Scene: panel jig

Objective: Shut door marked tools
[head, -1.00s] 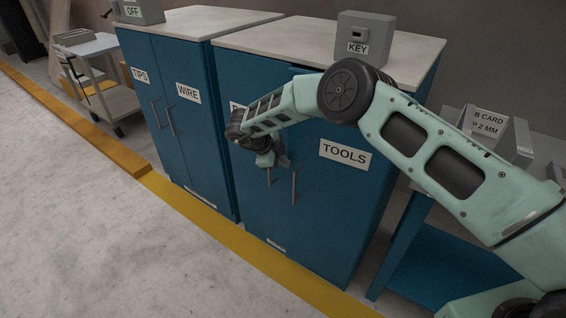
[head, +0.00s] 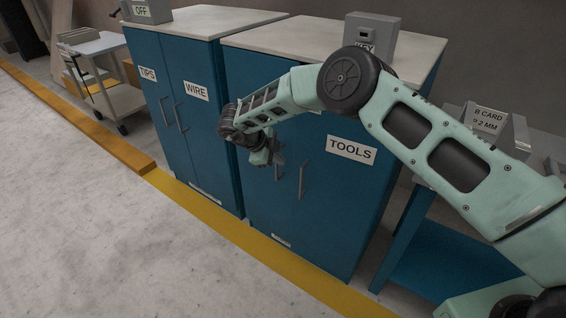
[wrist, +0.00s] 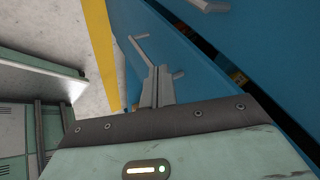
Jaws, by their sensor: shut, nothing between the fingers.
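The blue door marked TOOLS (head: 334,205) is the right door of the nearer cabinet, with its label (head: 351,150) high up and an upright bar handle (head: 302,180). In the wrist view a blue door panel (wrist: 190,70) with a grey handle stands ajar. A dark gap separates it from another blue panel (wrist: 265,35). This looks like the TOOLS door. My gripper (head: 276,162) is in front of the cabinet, left of the TOOLS handle. Its fingers also show in the wrist view (wrist: 157,90), shut and empty, close to the near panel's handle. Contact cannot be told.
The left cabinet with TIPS and WIRE doors (head: 172,110) stands alongside. A grey KEY box (head: 371,35) sits on top, partly behind my arm. A blue bench (head: 430,250) is at right. Yellow floor tape (head: 270,250) runs along the cabinets; open floor lies in front.

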